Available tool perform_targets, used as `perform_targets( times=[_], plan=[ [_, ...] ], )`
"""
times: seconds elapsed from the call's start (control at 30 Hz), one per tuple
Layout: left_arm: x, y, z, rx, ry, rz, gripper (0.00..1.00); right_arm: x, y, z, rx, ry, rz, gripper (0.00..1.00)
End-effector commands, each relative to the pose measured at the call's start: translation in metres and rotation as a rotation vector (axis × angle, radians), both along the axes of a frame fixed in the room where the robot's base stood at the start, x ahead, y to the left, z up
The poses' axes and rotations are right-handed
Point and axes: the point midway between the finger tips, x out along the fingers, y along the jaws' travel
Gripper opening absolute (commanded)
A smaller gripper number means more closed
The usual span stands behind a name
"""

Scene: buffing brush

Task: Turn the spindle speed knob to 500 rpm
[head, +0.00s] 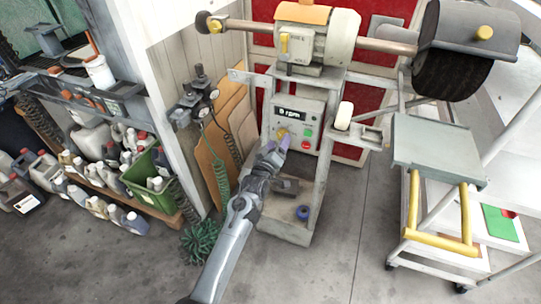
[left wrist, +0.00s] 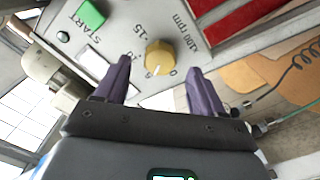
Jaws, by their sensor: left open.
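The yellow spindle speed knob (left wrist: 160,58) sits on the grey control panel, between a printed scale with 0, 15 and "100 rpm" in the left wrist view. The knob also shows in the head view (head: 282,133), on the panel below the display (head: 291,115), which reads 0 rpm. My left gripper (left wrist: 162,95) is open, its two purple fingers on either side of the knob and short of it, with a gap on both sides. It also shows in the head view (head: 276,150). My right gripper is not in view.
A green START button (left wrist: 91,14) is beside the knob; green (head: 308,132) and red (head: 306,144) buttons show on the panel. A white cylinder (head: 344,115) stands to the panel's right. Coiled hoses (head: 222,178) hang at the left. Bare floor lies in front.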

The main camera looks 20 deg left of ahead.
Motion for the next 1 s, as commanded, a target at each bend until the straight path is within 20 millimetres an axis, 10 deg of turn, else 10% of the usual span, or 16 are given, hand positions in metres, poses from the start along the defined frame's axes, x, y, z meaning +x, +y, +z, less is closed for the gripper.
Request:
perform_targets(
  times=[0.5, 1.0],
  plan=[
    [-0.073, -0.002, 0.000, -0.001, 0.001, 0.000, 0.69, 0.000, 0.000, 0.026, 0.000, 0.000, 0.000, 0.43],
    [-0.079, -0.003, 0.000, -0.001, 0.001, -0.001, 0.69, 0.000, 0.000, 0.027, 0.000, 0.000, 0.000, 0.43]
  ],
)
